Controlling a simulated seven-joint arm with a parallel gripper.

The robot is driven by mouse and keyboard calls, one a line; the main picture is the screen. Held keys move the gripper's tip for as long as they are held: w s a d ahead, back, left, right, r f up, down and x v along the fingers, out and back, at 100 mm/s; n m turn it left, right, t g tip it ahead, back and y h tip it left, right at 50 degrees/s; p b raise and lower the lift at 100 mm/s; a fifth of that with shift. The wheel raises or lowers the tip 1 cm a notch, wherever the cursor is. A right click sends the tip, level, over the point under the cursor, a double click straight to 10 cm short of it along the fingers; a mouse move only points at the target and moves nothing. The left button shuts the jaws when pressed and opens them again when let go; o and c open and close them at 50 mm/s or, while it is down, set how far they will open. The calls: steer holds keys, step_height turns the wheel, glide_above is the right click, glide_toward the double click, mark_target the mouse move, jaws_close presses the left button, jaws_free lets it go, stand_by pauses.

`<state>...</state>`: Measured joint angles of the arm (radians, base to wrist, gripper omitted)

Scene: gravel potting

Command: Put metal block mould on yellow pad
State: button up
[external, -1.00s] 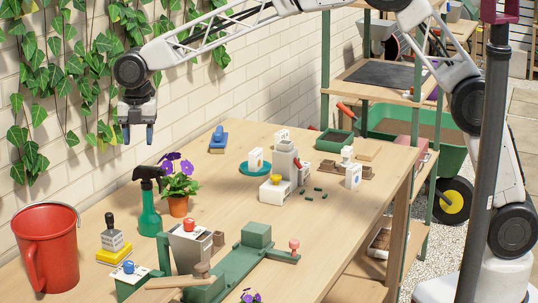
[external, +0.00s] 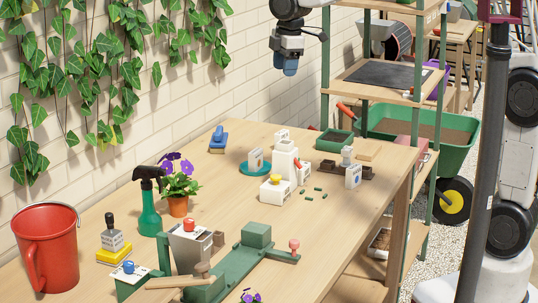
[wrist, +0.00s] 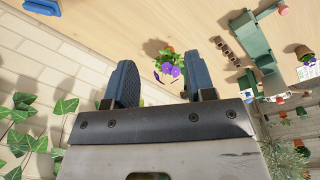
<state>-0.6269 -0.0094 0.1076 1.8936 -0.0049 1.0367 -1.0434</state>
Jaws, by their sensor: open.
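A grey metal block mould with a black upright handle (external: 112,239) stands upright on the yellow pad (external: 117,257) at the left of the bench, seemingly resting on it. A smaller grey metal piece (external: 347,154) stands near brown blocks at the far right; I cannot tell whether it is also a mould. My gripper (external: 286,68) hangs high above the back of the bench, far from the yellow pad. In the wrist view its blue fingers (wrist: 163,90) are spread apart with nothing between them. I cannot make out the mould or pad in the wrist view.
A red bucket (external: 45,248), a green spray bottle (external: 150,212) and a potted purple flower (external: 178,190) stand near the mould. A green press (external: 235,262) lies along the front. White containers (external: 285,165) stand mid-bench. The wall with ivy borders the back.

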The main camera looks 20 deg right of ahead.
steer(key=s+d+m, duration=0.4)
steer(key=d+m, duration=0.1)
steer(key=d, duration=0.7)
steer(key=s+d+m, duration=0.4)
steer(key=s+d, duration=0.1)
steer(key=d, duration=0.7)
steer(key=s+d+f+m, duration=0.3)
steer(key=s+d+m, duration=0.2)
steer(key=s+d, duration=0.3)
steer(key=s+d+f+m+t+h, duration=0.1)
steer(key=s+d+f+m, duration=0.2)
steer(key=s+d+m, duration=0.2)
steer(key=s+d, duration=0.3)
steer(key=s, duration=0.1)
steer(key=shift+s+d+f, duration=0.15)
steer(key=shift+d+f, duration=0.2)
steer(key=shift+f, duration=0.05)
